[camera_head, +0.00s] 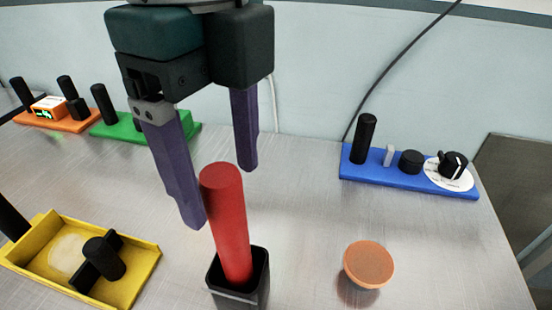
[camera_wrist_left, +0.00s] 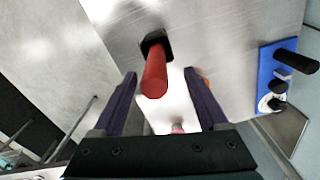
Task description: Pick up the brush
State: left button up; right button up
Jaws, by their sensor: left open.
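The brush shows as a red cylindrical handle (camera_head: 228,225) standing nearly upright in a small black square holder (camera_head: 240,292) on the table. Its lower end is hidden inside the holder. My left gripper (camera_head: 225,197) is open, with its two purple fingers pointing down near the top of the handle. In the left wrist view the handle (camera_wrist_left: 154,78) shows beyond the gap between the open fingers (camera_wrist_left: 160,75), and nothing is gripped. My right gripper is not in view.
A yellow tray (camera_head: 140,274) with black parts stands at the left. A blue module (camera_head: 408,178) stands at the back right; green (camera_head: 120,131) and orange (camera_head: 75,124) modules stand at the back left.

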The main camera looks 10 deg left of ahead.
aim_at(231, 233)
pick_arm(q)
jog(key=f, duration=0.5)
jog(key=s+f, duration=0.1)
jog(key=f, duration=0.1)
jog(key=shift+d+f, duration=0.15)
jog(key=shift+f, duration=0.15)
grip_shut()
